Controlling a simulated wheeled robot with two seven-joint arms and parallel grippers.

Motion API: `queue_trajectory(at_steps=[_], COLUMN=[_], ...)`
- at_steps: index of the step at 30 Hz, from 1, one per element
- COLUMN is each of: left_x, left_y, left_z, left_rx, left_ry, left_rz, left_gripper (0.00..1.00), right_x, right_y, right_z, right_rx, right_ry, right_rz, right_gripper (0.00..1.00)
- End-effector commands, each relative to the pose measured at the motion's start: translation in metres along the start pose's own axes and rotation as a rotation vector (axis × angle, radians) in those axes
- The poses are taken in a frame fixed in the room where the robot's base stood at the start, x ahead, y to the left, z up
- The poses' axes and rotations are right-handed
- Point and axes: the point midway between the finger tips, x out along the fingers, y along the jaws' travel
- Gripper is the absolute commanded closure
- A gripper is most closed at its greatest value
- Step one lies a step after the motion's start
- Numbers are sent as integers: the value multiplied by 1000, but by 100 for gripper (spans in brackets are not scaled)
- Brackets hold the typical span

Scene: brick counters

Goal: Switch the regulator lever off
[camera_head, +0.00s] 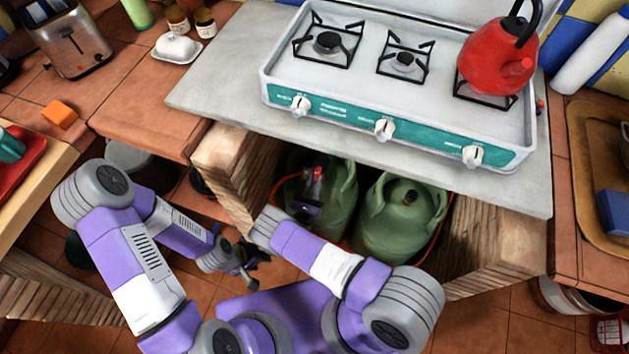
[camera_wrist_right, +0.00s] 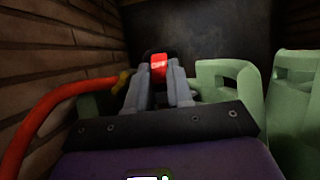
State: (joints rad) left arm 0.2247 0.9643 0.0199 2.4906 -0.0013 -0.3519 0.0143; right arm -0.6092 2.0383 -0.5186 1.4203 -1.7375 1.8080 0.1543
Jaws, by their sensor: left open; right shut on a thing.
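Two green gas bottles stand in the recess under the stove, the left bottle (camera_head: 342,190) and the right bottle (camera_head: 396,215). The red regulator lever (camera_head: 318,173) shows on top of the left bottle; in the right wrist view the red lever (camera_wrist_right: 158,67) is between my fingertips. My right gripper (camera_head: 314,190) reaches into the recess and is shut on it. The regulator body is mostly hidden behind the fingers (camera_wrist_right: 158,82). My left gripper (camera_head: 245,268) is open and empty, low in front of the cabinet.
An orange-red hose (camera_wrist_right: 45,115) curves along the brick wall left of the gripper. Brick side walls (camera_head: 235,165) bound the recess closely. The grey slab (camera_head: 215,90) above carries the stove (camera_head: 385,120) with a red kettle (camera_head: 492,62). Open floor lies in front.

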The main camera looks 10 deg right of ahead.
Motion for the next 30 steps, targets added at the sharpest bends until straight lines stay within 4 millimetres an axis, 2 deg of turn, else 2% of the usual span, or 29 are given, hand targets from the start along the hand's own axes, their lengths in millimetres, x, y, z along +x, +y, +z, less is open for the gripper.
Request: queue_trajectory(at_steps=[20,21,24,26,30], left_x=[0,0,0,0,0], left_y=[0,0,0,0,0], left_z=[0,0,0,0,0], left_rx=[0,0,0,0,0], left_ry=[0,0,0,0,0], left_rz=[0,0,0,0,0], left_gripper=[57,57,57,57,57], right_x=[1,1,1,1,1], right_y=[1,1,1,1,1], right_z=[-3,-3,-3,-3,-3], right_rx=[1,1,1,1,1], right_ry=[-61,-61,-61,-61,-61], right_rz=[1,1,1,1,1], right_gripper=[100,74,59,53,53])
